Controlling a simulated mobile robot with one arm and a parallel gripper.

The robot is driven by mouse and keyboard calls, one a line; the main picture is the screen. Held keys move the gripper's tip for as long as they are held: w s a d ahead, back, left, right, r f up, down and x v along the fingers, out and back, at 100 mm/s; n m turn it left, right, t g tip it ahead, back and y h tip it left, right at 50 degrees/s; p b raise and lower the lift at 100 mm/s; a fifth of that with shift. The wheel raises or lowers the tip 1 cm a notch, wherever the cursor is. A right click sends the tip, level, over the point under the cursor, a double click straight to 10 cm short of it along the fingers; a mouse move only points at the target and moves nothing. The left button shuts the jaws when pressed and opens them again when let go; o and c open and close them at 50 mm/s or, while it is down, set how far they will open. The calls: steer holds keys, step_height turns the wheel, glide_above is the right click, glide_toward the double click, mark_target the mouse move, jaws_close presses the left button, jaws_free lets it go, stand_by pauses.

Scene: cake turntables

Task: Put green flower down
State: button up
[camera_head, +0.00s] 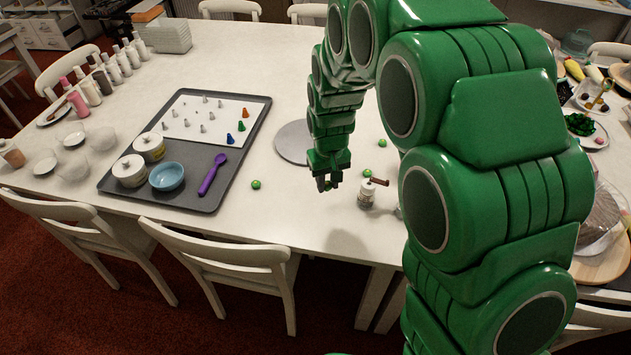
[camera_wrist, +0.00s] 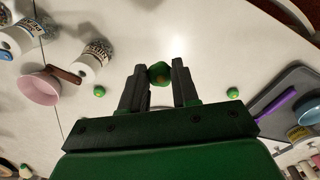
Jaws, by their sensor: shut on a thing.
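My gripper (camera_head: 328,184) points down over the table's near side, close above the top; I cannot tell whether what it holds touches the table. In the wrist view my gripper (camera_wrist: 159,80) is shut on a small round green flower (camera_wrist: 160,72), pinched between the dark fingertips. Similar small green pieces lie loose on the table: one (camera_head: 256,184) left of my gripper, one (camera_head: 367,172) just right of it, and one (camera_head: 382,142) farther back. The wrist view shows two of these, a left one (camera_wrist: 99,91) and a right one (camera_wrist: 233,92).
A dark tray (camera_head: 215,190) with a purple spoon (camera_head: 212,175) and blue bowl (camera_head: 167,176) is left. The white tabletop (camera_head: 300,215) between is mostly clear.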

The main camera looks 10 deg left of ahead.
steer(key=shift+w+a+f, duration=0.9)
steer(key=shift+w+f, duration=0.55)
steer(key=shift+w, duration=0.55)
steer(key=shift+w+a+f, duration=0.85)
steer(key=shift+w+f, duration=0.65)
steer(key=shift+w, duration=0.5)
steer(key=shift+w+a+f, duration=0.9)
steer(key=shift+w+f, duration=0.55)
steer(key=shift+w, duration=0.55)
steer(key=shift+w+a+f, duration=0.15)
steer(key=shift+w+f, duration=0.15)
steer(key=shift+f, duration=0.15)
steer(key=shift+w+f, duration=0.1)
steer(key=shift+f, duration=1.4)
steer(key=shift+f, duration=0.15)
steer(key=o, duration=1)
